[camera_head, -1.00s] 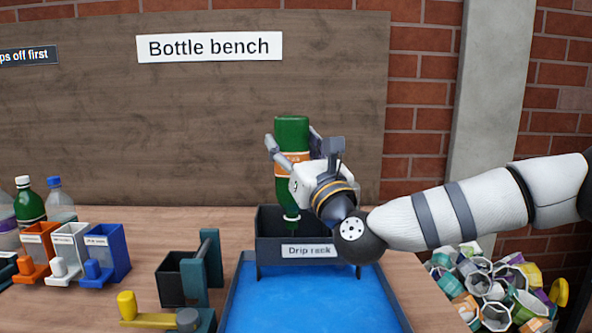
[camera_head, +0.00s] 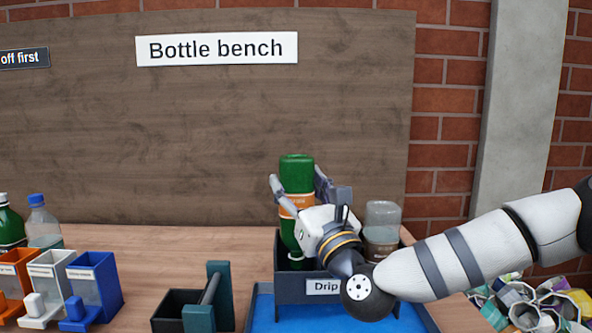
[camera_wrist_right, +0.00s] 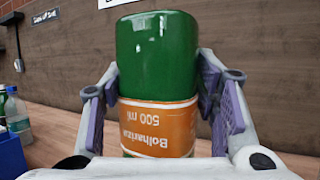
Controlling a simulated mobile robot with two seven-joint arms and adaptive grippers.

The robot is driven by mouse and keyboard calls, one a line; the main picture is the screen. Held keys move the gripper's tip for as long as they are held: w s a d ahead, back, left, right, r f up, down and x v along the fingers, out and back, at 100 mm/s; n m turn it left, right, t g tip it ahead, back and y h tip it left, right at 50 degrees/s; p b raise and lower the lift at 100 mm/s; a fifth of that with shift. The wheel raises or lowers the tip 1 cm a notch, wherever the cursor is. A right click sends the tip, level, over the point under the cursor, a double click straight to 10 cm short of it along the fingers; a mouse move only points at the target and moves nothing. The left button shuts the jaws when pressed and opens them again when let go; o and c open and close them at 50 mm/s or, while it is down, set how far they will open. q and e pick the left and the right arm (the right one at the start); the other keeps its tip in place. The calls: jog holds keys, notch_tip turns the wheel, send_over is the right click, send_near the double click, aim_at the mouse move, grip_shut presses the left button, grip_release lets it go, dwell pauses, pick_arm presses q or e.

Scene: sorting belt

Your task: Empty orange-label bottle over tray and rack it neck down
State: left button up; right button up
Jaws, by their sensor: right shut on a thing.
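The green bottle with the orange label (camera_head: 297,172) is upside down and roughly upright, base up. Its label text (camera_wrist_right: 158,129) reads inverted in the right wrist view. My right gripper (camera_head: 298,186) is shut around it, with a finger on each side. The bottle's lower part is inside the drip rack (camera_head: 290,290), behind the front wall; its neck end is mostly hidden, so I cannot tell whether it is seated. The blue tray (camera_head: 262,312) lies in front of and below the rack. My left gripper is out of view.
A clear bottle (camera_head: 383,217) stands base up at the rack's right end, close to my right wrist. Left are a dark box with a teal post (camera_head: 219,285), coloured bins (camera_head: 98,280) and capped bottles (camera_head: 42,224). A scrap heap (camera_head: 525,303) is at lower right.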

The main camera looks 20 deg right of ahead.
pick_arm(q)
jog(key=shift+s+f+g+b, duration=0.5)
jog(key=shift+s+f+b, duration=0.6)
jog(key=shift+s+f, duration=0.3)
pick_arm(e)
jog(key=shift+f, duration=3.55)
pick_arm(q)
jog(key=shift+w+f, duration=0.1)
pick_arm(e)
jog(key=o, duration=1.3)
jog(key=v, duration=1.2)
